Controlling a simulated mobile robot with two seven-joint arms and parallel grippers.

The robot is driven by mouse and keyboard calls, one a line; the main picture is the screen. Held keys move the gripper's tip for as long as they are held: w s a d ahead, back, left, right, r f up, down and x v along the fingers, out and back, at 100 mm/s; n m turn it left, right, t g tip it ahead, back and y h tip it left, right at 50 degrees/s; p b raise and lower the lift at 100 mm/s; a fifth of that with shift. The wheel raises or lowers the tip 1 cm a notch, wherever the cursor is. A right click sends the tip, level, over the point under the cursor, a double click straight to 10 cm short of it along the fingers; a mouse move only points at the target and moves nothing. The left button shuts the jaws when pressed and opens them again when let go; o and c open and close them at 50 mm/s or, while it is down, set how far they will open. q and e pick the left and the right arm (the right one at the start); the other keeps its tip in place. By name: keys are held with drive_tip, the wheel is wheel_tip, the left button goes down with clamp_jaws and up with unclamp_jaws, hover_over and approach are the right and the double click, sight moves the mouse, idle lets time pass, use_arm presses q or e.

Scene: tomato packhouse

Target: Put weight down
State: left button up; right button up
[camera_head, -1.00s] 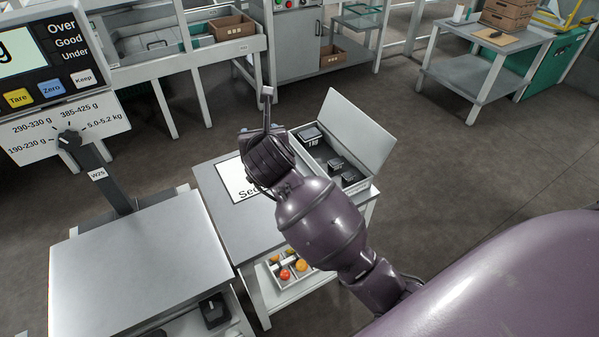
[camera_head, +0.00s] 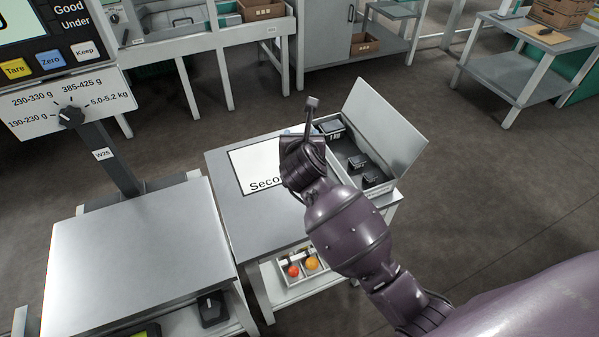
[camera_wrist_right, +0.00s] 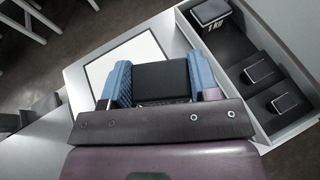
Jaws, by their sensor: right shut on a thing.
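My right gripper (camera_wrist_right: 162,88) is shut on a black weight (camera_wrist_right: 163,76), held between its blue pads in the right wrist view. In the head view the gripper (camera_head: 303,150) is over the side table, between the white sheet (camera_head: 250,165) and the open weight case (camera_head: 420,140). The held weight is hidden there behind the gripper and arm. The case also shows in the wrist view (camera_wrist_right: 271,147) with several black weights, a larger one (camera_wrist_right: 210,12) at its far end. Whether the held weight touches anything below cannot be told. My left gripper is not in view.
A scale with a bare steel platform (camera_head: 135,260) stands left of the side table (camera_head: 235,215). Its display post (camera_head: 110,165) rises behind it. A tray of tomatoes (camera_head: 290,280) sits on the shelf below. The case's raised lid stands at the right.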

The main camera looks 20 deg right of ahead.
wheel_tip(320, 180, down, 6)
drive_tip(key=shift+f+b, duration=0.15)
drive_tip(key=shift+b, duration=0.65)
wheel_tip(320, 180, down, 5)
drive_tip(key=shift+f+b, duration=0.2)
drive_tip(key=shift+b, duration=0.7)
drive_tip(key=shift+f, duration=0.2)
drive_tip(key=shift+r, duration=0.15)
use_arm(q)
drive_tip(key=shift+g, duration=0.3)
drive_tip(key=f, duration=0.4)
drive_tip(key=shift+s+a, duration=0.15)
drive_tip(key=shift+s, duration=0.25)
use_arm(e)
drive_tip(key=o, duration=1.3)
drive_tip(key=shift+f, duration=0.25)
drive_tip(key=shift+c, duration=0.2)
